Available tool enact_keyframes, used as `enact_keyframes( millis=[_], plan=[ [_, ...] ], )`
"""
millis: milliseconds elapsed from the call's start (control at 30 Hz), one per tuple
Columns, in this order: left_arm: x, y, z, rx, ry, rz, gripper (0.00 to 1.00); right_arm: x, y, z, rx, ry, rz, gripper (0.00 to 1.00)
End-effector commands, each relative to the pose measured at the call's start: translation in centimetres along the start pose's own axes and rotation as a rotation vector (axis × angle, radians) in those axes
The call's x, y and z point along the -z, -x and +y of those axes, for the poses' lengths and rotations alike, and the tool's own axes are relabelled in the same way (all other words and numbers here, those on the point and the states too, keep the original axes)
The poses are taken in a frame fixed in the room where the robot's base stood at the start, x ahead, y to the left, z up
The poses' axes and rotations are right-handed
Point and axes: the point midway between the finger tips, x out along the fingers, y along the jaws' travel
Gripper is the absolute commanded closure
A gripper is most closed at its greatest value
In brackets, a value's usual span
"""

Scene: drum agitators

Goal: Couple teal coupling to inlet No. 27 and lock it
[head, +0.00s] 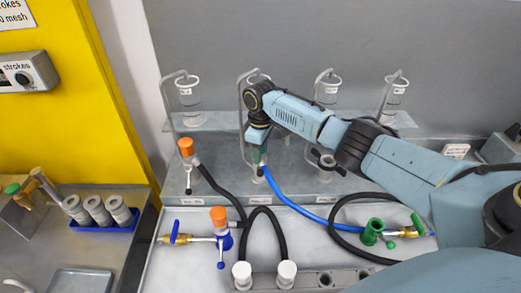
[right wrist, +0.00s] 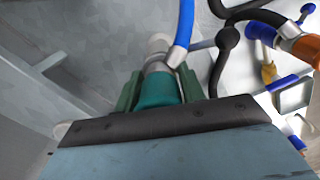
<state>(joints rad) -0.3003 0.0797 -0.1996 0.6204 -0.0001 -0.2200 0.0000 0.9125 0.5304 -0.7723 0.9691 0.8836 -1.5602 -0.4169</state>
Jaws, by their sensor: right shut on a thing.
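My right gripper (head: 260,148) is at the second station from the left on the grey rack. It is shut on the teal coupling (right wrist: 158,92), which sits between its green fingers in the right wrist view. The blue hose (head: 295,203) runs from the coupling down and right across the bench; it also shows in the right wrist view (right wrist: 184,30). A pale cylindrical part (right wrist: 159,45) lies in line with the coupling; I cannot tell whether they are joined. The small number labels are unreadable, so I cannot tell which inlet is No. 27. My left gripper is not in view.
An orange coupling (head: 186,148) with a black hose is at the leftmost station. Another orange piece (head: 219,214), brass valves (head: 178,239), white caps (head: 287,272) and a green ring-shaped part (head: 371,231) are in front. Glass cups (head: 397,89) line the upper shelf.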

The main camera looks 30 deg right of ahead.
Motion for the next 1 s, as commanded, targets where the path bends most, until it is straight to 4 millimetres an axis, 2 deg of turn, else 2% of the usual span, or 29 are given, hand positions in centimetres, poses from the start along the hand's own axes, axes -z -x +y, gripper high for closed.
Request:
enact_keyframes(
  millis=[1000],
  plan=[
    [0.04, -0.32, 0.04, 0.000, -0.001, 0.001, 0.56, 0.06, -0.57, 0.01, 0.000, 0.000, 0.002, 0.95]
  ],
)
